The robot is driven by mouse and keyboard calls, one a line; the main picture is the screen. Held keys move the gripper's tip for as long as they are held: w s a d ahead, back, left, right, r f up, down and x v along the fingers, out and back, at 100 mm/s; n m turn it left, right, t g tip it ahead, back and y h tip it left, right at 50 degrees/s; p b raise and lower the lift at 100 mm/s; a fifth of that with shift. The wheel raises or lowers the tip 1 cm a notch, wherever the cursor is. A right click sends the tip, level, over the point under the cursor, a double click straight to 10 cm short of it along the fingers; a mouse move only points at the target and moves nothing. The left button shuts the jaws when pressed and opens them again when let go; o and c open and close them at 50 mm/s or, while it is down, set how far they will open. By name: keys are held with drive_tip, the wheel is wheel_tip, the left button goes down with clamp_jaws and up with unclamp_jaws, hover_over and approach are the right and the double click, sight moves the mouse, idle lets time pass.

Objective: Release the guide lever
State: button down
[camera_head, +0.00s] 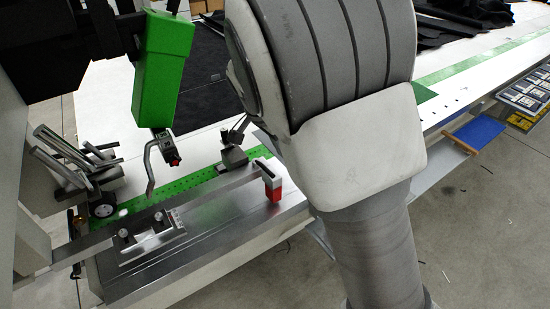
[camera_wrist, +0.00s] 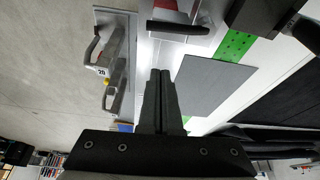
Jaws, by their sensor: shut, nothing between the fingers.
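The frames do not make clear which part is the guide lever. A thin curved metal lever (camera_head: 150,165) hangs below the green housing (camera_head: 163,62). In the wrist view my gripper (camera_wrist: 160,72) is shut and empty, its fingers pointing up the picture. A red part (camera_wrist: 166,8) shows beyond the fingertips at the top, apart from them, partly cut off. My arm hides my gripper in the head view.
A metal clamp block (camera_head: 148,240) sits on the long bed (camera_head: 215,225). In the wrist view a grey plate with a handle (camera_wrist: 92,48) and a "20" label is left of my fingers. A green perforated strip (camera_wrist: 235,45) and a flat grey plate (camera_wrist: 210,85) lie right.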

drive_tip(key=v, duration=0.7)
drive_tip(key=shift+s+r, duration=0.15)
drive_tip(key=shift+r, duration=0.1)
drive_tip(key=s+d+r+n+y, duration=0.3)
drive_tip(key=s+d+r+n, duration=0.25)
drive_tip(key=s+d, duration=0.6)
drive_tip(key=s+d+n+t, duration=0.1)
drive_tip(key=s+d+n, duration=0.1)
drive_tip(key=s, duration=0.4)
drive_tip(key=s+d+n+t, duration=0.1)
drive_tip(key=s+n+t, duration=0.1)
drive_tip(key=s, duration=0.4)
drive_tip(key=shift+d+n, duration=0.35)
